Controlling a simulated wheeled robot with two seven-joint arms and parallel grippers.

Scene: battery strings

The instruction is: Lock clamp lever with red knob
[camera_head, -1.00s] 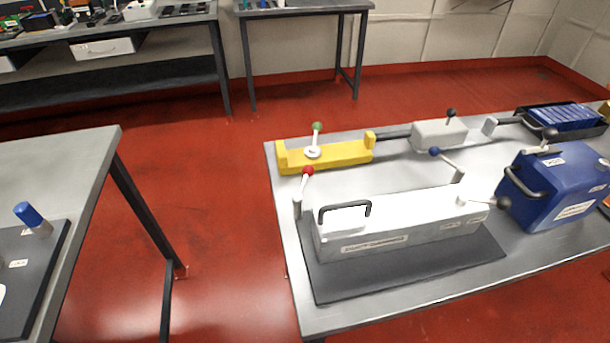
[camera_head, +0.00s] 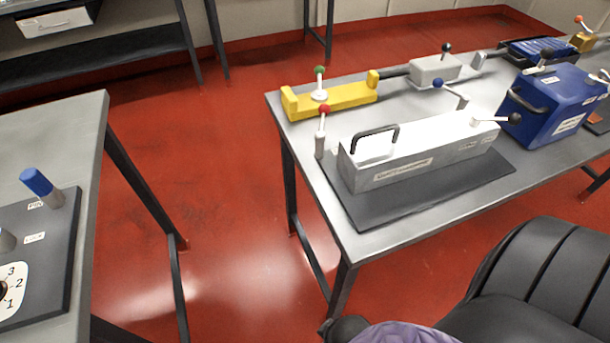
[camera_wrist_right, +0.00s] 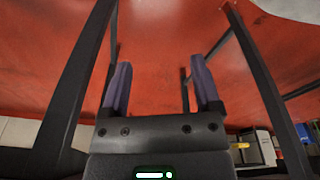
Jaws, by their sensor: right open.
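The clamp lever with the red knob (camera_head: 323,109) stands at the left end of the white box (camera_head: 420,158) in the head view. Its light rod rises nearly upright from a grey post (camera_head: 320,146). A second lever with a blue knob (camera_head: 438,83) is behind the box's far right part, and a black-knobbed lever (camera_head: 514,118) sticks out from its right end. My right gripper (camera_wrist_right: 160,75) shows in the right wrist view, its two purple fingers apart with nothing between them. It is away from the lever. My left gripper is out of view.
The box rests on a dark mat (camera_head: 380,212) on a metal table (camera_head: 286,112). A yellow fixture (camera_head: 350,96) with a green-knobbed lever is behind. A blue case (camera_head: 550,105) stands right. Another table (camera_head: 80,135) is left, with red floor between.

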